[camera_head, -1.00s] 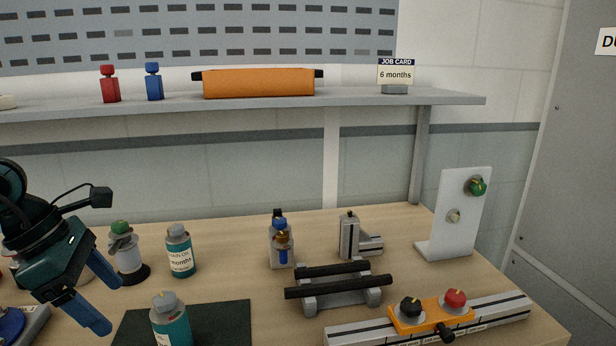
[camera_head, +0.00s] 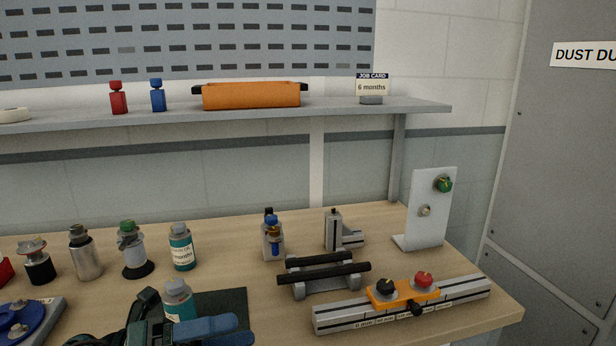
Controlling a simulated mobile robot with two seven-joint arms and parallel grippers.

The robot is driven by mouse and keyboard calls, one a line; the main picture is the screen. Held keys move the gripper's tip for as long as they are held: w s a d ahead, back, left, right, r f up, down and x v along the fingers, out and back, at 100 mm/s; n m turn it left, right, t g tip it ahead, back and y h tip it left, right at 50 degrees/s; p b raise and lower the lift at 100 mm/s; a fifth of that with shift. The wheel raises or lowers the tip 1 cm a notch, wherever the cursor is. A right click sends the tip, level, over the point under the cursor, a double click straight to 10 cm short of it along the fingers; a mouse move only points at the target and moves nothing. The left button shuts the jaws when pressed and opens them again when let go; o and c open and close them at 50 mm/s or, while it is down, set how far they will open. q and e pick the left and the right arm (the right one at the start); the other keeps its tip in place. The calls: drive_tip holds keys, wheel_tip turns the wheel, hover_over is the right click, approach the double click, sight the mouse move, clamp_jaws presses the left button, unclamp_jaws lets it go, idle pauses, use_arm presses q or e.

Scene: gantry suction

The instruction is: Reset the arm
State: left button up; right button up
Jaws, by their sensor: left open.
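My left gripper (camera_head: 238,331) is low at the bottom edge of the view, with its blue fingers pointing right. It is open, and I see nothing between the fingers. It sits in front of a teal bottle with a grey cap (camera_head: 178,292) and hides the bottle's lower part. The bottle stands at the dark mat (camera_head: 232,298); I cannot tell whether the gripper touches either. Most of the left arm is out of view. My right gripper is not in view.
Several bottles, including a labelled teal one (camera_head: 182,250), stand at the bench's left. A black-barred cradle (camera_head: 325,274), an orange-carriage rail (camera_head: 400,305) and a white knob panel (camera_head: 428,215) are at the right. A shelf (camera_head: 300,113) runs above the bench.

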use_arm(q)
drive_tip(key=w+a+f+n+t+y+p, duration=0.15)
drive_tip(key=f+n+t+y, duration=0.45)
drive_tip(key=n, duration=0.7)
drive_tip(key=w+a+f+n+t+y, duration=0.15)
drive_tip(key=f+n+t+y, duration=0.25)
drive_tip(key=n+t, duration=0.6)
drive_tip(key=s+f+n+g+y, duration=0.3)
drive_tip(key=s+f+n, duration=0.3)
drive_tip(key=f, duration=0.2)
drive_tip(key=s+f+n+g+y+p, duration=0.1)
drive_tip(key=s+f+n+g+y, duration=0.2)
drive_tip(key=s+f+n+g, duration=0.3)
wheel_tip(320, 180, down, 4)
drive_tip(key=shift+s+r+n+p, duration=0.2)
drive_tip(key=shift+s+n+p, duration=0.15)
drive_tip(key=shift+n, duration=0.45)
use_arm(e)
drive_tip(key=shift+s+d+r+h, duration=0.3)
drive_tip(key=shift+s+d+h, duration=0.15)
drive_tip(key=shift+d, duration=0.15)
use_arm(q)
drive_tip(key=shift+a, duration=0.1)
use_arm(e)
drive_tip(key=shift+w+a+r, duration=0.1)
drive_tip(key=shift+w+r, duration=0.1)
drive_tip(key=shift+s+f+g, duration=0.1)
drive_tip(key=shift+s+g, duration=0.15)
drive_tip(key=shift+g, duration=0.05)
